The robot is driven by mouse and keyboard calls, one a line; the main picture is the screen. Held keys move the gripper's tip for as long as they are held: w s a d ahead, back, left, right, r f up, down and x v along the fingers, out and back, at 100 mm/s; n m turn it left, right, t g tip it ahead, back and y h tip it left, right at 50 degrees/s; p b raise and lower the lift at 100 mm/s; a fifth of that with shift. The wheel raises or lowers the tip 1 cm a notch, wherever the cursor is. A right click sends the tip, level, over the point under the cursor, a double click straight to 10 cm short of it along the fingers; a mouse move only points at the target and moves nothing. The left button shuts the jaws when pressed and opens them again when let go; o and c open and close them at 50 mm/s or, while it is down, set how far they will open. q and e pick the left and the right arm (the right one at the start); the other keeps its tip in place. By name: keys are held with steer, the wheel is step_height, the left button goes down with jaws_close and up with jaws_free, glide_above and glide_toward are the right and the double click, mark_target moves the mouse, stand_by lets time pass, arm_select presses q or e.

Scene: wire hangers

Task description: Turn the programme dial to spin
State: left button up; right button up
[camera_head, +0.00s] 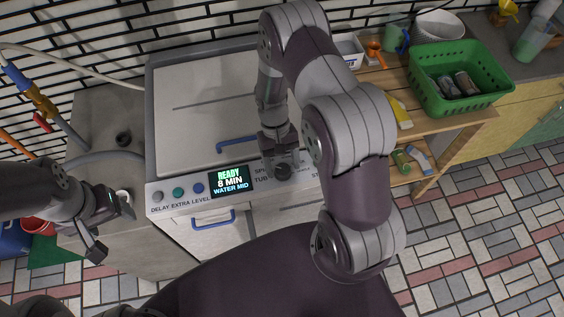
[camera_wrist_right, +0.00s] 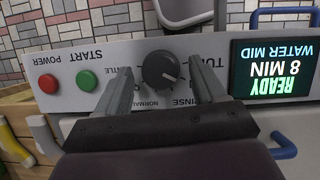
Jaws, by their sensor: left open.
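The programme dial (camera_wrist_right: 160,70) is a dark round knob on the white control panel (camera_wrist_right: 230,25) of the washing machine. It also shows in the head view (camera_head: 283,171), below my right gripper (camera_head: 280,158). In the right wrist view my right gripper (camera_wrist_right: 162,88) is open, one finger on each side of the dial with small gaps. Its fingers partly hide the printed labels; "RINSE" and "NORMAL" are readable. A small pale mark shows on the dial, but I cannot tell which label it points to. My left gripper (camera_head: 112,228) is open and empty, left of the machine.
A lit display (camera_head: 231,181) reads READY, 8 MIN, WATER MID. Red (camera_wrist_right: 47,83) and green (camera_wrist_right: 87,80) buttons sit beside the dial. Blue handles (camera_head: 237,144) are on the machine's lid and front. A green basket (camera_head: 490,88) stands on the wooden shelf at right.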

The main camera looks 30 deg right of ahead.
steer(key=p+v, duration=0.2)
steer(key=v, duration=1)
steer(key=shift+r, duration=0.3)
steer(key=shift+w+f, duration=0.1)
steer(key=shift+w, duration=0.05)
steer(key=s+a+r+n+t+b, duration=0.1)
steer(key=s+r+t, duration=0.4)
steer(key=s, duration=0.5)
step_height(320, 180, up, 3)
steer(key=shift+a+f+n+t+h+b, duration=0.2)
steer(key=shift+a+n+t+h+b, duration=0.3)
steer(key=shift+a, duration=0.6)
